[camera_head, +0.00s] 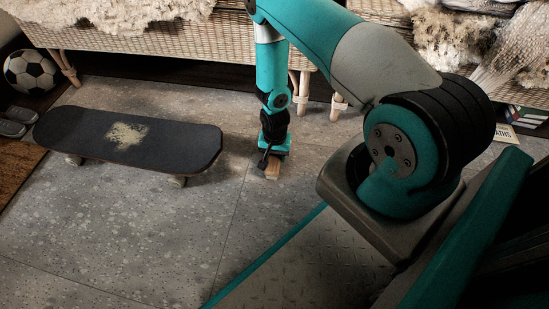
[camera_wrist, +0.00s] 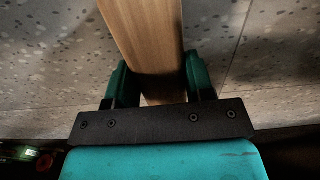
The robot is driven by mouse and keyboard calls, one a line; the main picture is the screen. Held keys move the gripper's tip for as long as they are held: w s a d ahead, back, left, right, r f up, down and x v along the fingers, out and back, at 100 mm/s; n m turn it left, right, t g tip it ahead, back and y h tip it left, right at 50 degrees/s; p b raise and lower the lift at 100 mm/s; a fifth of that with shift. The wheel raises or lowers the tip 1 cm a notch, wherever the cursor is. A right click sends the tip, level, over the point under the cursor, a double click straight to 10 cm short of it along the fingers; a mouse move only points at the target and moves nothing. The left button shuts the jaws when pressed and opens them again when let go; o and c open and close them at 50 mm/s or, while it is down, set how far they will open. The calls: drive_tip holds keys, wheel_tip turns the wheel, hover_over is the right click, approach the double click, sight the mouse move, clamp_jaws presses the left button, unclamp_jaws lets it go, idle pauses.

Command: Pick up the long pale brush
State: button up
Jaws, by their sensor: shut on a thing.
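The long pale brush (camera_wrist: 147,35) shows in the wrist view as a pale wooden length running from the top edge down between the fingers. My gripper (camera_wrist: 158,85) is shut on it, with one green finger on each side. In the head view my gripper (camera_head: 270,160) points down close to the floor, and a short piece of the pale brush (camera_head: 272,172) shows below it. The rest of the brush is out of frame or hidden by the gripper. I cannot tell whether the brush touches the floor.
A dark skateboard (camera_head: 170,140) stands on the grey tiled floor left of my gripper. A football (camera_head: 30,72) and dark shoes (camera_head: 14,122) are at the far left. Wicker benches (camera_head: 160,40) with fleeces line the back. Books (camera_head: 522,117) lie at the right. Floor in front is clear.

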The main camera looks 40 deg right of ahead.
drive_tip(key=shift+r, duration=0.15)
wheel_tip(320, 180, up, 20)
drive_tip(key=p, duration=1.1)
